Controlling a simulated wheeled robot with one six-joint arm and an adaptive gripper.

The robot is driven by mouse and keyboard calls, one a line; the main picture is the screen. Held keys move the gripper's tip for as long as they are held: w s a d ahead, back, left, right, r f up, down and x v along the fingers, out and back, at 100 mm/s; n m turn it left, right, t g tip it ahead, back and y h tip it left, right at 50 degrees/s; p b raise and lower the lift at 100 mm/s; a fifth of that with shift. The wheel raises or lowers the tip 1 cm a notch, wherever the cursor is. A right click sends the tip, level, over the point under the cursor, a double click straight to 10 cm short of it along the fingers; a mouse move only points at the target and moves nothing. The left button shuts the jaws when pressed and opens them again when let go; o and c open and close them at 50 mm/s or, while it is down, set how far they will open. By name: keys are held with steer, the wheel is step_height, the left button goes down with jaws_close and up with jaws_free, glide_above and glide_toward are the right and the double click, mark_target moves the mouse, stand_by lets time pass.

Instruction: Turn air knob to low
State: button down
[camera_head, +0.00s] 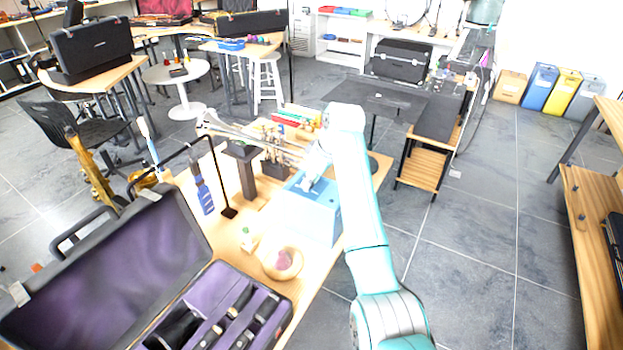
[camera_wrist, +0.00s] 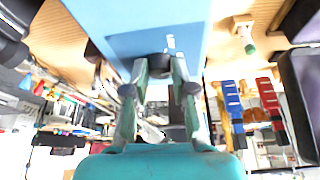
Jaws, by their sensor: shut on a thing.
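A light blue box-shaped device (camera_head: 312,218) stands on the wooden workbench, partly hidden behind my arm. In the wrist view its blue face (camera_wrist: 190,25) fills the top middle. A dark round knob (camera_wrist: 159,63) sits on that face, between my fingertips. My gripper (camera_wrist: 160,80) is shut on the knob, with one finger on each side. In the head view my gripper (camera_head: 308,182) is at the device's upper side and small. I cannot read any marking or the knob's setting.
A brass instrument (camera_head: 250,136) rests on a stand behind the device. An open purple-lined case (camera_head: 130,262) lies at the front left. A round wooden bowl (camera_head: 283,264) stands in front of the device. Open floor (camera_head: 470,260) lies to the right.

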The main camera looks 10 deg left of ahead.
steer(key=shift+n, duration=0.3)
steer(key=n+g, duration=0.2)
steer(key=n, duration=0.2)
steer(key=shift+w, duration=0.2)
steer(key=shift+w+n+g, duration=0.1)
steer(key=shift+n+g, duration=0.6)
steer(key=shift+n, duration=1.4)
steer(key=c, duration=0.9)
jaws_free()
steer(key=shift+c, duration=0.2)
steer(key=shift+r, duration=0.1)
steer(key=v, duration=1.1)
steer(key=shift+d+r, duration=0.3)
